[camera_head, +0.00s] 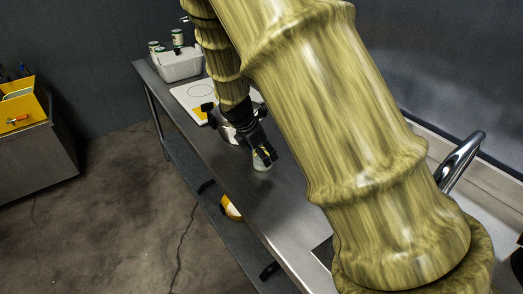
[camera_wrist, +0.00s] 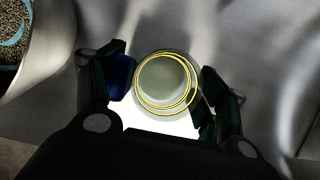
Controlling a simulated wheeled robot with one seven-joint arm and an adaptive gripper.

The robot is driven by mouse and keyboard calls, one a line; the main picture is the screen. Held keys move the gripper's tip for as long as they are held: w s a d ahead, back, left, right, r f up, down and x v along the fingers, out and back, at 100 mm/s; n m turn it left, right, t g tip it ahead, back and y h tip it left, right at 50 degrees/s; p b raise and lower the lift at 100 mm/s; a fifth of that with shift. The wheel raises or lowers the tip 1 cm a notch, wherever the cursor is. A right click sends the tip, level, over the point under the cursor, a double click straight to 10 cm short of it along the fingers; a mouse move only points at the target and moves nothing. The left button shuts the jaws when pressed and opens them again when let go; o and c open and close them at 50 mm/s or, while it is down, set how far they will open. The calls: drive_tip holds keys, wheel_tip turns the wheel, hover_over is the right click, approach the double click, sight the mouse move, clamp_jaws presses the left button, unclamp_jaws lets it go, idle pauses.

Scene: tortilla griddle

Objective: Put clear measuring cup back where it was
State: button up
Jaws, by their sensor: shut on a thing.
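My gripper (camera_head: 262,154) is over the steel counter in the head view, pointing down. The clear measuring cup (camera_head: 262,165) is at its fingertips, a small pale cup partly hidden by the fingers. In the wrist view the cup (camera_wrist: 165,82) is seen from above, round with yellow rings at its rim, between the two fingers of my gripper (camera_wrist: 164,90). The fingers are shut on it. I cannot tell whether the cup's base touches the counter.
The steel counter (camera_head: 205,140) runs diagonally. A white bin (camera_head: 180,66) with several jars stands at its far end, near a white board (camera_head: 190,92). In the wrist view a metal bowl (camera_wrist: 48,50) with dark grains is at left. A yellow-and-white object (camera_head: 230,207) is on the lower shelf.

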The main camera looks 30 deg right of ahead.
drive_tip(key=o, duration=1.1)
drive_tip(key=shift+f, duration=0.15)
drive_tip(key=shift+o, duration=0.2)
drive_tip(key=b+v, duration=0.1)
drive_tip(key=v, duration=1.1)
